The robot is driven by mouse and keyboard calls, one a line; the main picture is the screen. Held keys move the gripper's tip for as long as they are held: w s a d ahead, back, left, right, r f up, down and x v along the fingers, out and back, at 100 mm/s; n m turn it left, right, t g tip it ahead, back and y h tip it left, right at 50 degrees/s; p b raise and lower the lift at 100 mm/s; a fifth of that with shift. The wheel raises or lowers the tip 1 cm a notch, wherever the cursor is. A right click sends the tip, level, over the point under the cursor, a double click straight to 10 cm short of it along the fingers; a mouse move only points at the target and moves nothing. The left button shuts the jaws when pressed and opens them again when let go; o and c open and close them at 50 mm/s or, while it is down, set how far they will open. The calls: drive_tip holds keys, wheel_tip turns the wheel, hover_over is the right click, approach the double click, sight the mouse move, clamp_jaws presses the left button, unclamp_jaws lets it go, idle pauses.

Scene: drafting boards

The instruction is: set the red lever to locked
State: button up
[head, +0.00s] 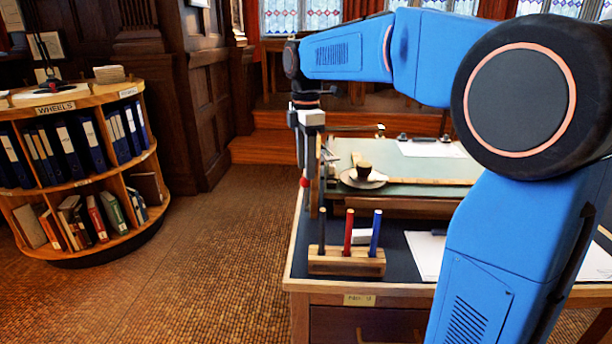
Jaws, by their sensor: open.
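The red lever shows as a small red knob (305,182) at the left edge of the drafting board (400,170). Its shaft and any locked or unlocked marks are too small or hidden to read. My gripper (303,164) points down at that edge, its fingertips just above or around the knob. I see the fingers nearly edge-on and cannot tell whether they touch the knob. The gripper is open, and nothing shows held in it.
A saucer with a dark cup (364,171) sits on the board close by. A wooden pen holder (346,262) with upright pens stands on the desk in front. Paper (427,254) lies to the right. A round bookshelf (75,190) stands left; the floor between is clear.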

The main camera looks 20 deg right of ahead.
sight(307, 194)
drive_tip(key=shift+f, duration=1.9)
